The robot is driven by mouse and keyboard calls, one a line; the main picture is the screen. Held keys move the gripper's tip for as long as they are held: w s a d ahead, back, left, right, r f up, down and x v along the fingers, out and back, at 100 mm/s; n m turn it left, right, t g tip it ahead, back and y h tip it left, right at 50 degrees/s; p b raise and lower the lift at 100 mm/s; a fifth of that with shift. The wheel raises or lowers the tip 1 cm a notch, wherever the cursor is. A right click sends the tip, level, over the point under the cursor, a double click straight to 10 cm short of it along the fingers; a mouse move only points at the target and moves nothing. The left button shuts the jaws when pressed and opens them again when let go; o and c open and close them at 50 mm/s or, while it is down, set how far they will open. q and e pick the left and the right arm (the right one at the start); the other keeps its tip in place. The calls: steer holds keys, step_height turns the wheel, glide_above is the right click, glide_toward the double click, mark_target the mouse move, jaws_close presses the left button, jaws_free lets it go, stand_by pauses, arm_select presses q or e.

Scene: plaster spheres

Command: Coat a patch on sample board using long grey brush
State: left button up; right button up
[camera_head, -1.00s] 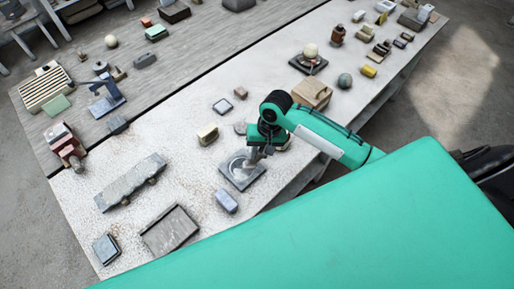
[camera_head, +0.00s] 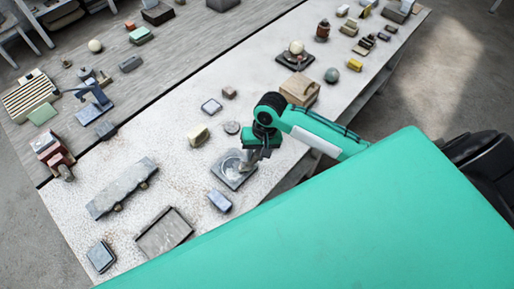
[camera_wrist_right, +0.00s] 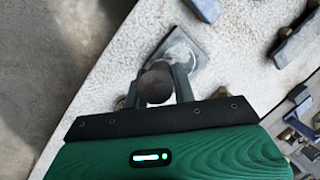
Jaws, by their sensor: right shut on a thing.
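My right gripper (camera_head: 246,163) is low over a square grey plate with a pale round hollow (camera_head: 226,171). In the right wrist view its two fingers (camera_wrist_right: 158,88) are shut on a round-ended grey-brown thing (camera_wrist_right: 157,80), seen end-on, which I take to be the long grey brush. Its lower end is hidden, so I cannot tell if it touches the plate (camera_wrist_right: 196,48). A long grey slab (camera_head: 123,187) lies at the left of the pale table; I cannot tell if this or the framed grey panel (camera_head: 165,232) is the sample board. My left gripper is not in view.
A blue-grey block (camera_head: 220,201) lies just in front of the plate. A tan box (camera_head: 299,90) stands to the right. The table between slab and plate is mostly clear.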

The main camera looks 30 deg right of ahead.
steer(key=shift+w+a, duration=0.25)
steer(key=shift+w, duration=0.4)
steer(key=shift+w+a, duration=0.2)
steer(key=shift+w, duration=0.4)
steer(key=shift+w+a, duration=0.25)
steer(key=shift+w, duration=0.4)
steer(key=shift+s, duration=0.1)
steer(key=shift+s+d+r, duration=0.25)
steer(key=shift+s+r, duration=0.15)
steer(key=shift+s, duration=0.15)
steer(key=shift+s+d+r, duration=0.2)
steer(key=shift+s+r, duration=0.15)
steer(key=shift+s, duration=0.15)
steer(key=shift+w, duration=0.1)
steer(key=w, duration=0.1)
steer(key=w+a, duration=0.1)
steer(key=w+f, duration=0.1)
steer(key=shift+w+a, duration=0.15)
steer(key=shift+w, duration=0.1)
steer(key=shift+f, duration=0.25)
steer(key=shift+s, duration=0.2)
